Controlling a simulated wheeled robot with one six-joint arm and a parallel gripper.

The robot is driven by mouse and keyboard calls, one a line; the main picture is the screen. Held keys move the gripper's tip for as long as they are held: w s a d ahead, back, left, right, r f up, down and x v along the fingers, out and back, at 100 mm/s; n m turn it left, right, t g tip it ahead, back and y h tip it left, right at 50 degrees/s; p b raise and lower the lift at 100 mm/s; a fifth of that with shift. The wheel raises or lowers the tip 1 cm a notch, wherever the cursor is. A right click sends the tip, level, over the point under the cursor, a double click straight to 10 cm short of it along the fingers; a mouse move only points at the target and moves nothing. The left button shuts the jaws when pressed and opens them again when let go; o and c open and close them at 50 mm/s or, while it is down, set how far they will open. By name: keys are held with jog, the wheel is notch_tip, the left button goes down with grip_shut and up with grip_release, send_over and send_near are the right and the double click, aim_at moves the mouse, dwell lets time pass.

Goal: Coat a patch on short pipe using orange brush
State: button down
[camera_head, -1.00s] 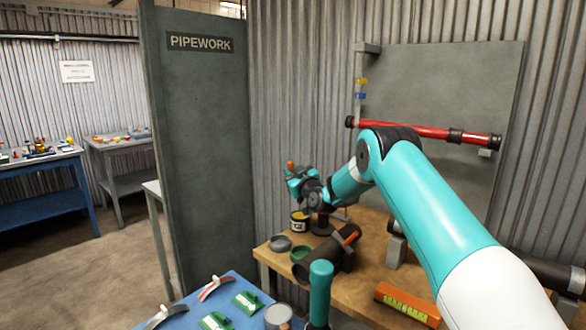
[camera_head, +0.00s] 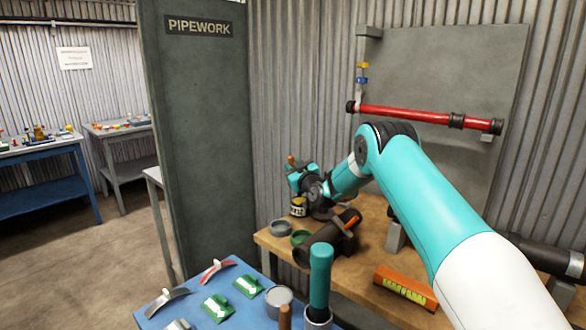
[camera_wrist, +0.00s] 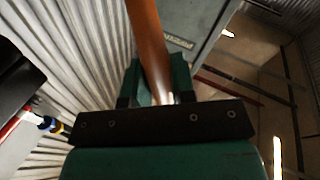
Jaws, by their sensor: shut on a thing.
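My gripper (camera_head: 297,178) is shut on the orange handle of the brush (camera_head: 291,160), at the far left of the brown bench. The handle stands up above the fingers; it also shows between the gripper's green fingers (camera_wrist: 155,85) in the wrist view as an orange handle (camera_wrist: 148,35). The bristles are hidden.
A grey round dish (camera_head: 280,228) and a green one (camera_head: 300,237) sit by the pipe. An orange level (camera_head: 405,288) lies at the bench front. A red pipe (camera_head: 410,114) runs along the back panel. A blue table (camera_head: 190,302) with tools is in front.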

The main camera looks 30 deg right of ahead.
jog(key=shift+s+f+b, duration=0.1)
jog(key=shift+f+b, duration=0.75)
jog(key=shift+b, duration=0.45)
dwell(2.5)
jog(key=shift+r+p, duration=0.85)
jog(key=shift+r, duration=2.9)
notch_tip(320, 180, up, 7)
jog(key=shift+f, duration=3.5)
